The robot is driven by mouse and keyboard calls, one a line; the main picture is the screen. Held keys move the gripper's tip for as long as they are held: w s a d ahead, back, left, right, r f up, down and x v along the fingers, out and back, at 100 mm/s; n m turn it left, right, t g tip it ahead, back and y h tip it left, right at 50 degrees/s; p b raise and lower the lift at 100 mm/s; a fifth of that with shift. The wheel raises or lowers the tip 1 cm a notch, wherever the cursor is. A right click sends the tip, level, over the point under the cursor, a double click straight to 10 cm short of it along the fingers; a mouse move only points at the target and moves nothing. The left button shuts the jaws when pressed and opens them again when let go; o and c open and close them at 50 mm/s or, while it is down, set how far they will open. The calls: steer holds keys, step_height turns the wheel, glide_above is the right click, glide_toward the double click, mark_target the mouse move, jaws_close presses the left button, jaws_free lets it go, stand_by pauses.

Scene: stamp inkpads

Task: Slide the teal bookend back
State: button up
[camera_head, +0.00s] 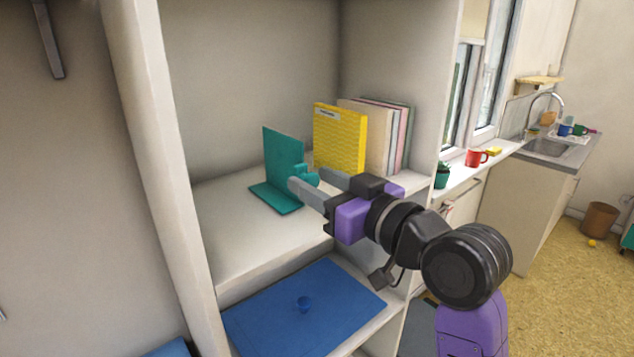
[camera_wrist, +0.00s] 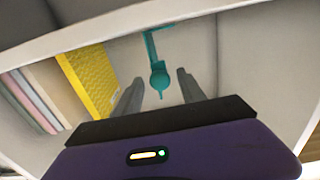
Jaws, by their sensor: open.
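The teal bookend (camera_head: 284,152) stands upright on the shelf, its flat base plate (camera_head: 275,199) resting on the board. A teal knob (camera_head: 306,174) sticks out from it toward my gripper (camera_head: 311,182). In the wrist view the bookend (camera_wrist: 151,45) shows edge-on, with the knob (camera_wrist: 159,81) between the two fingers of my gripper (camera_wrist: 157,84). The fingers are spread, with visible gaps on both sides of the knob. In the head view the fingers partly hide the bookend's near side.
A yellow book (camera_head: 340,138) and several pale books (camera_head: 366,130) stand upright right of the bookend. The shelf is bare to the bookend's left. A white upright (camera_head: 160,150) bounds the left.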

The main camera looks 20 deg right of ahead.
steer(key=shift+s+d, duration=0.1)
steer(key=shift+s, duration=0.05)
steer(key=b+v, duration=0.1)
steer(key=v, duration=0.6)
steer(key=shift+s, duration=0.25)
steer(key=shift+r, duration=0.15)
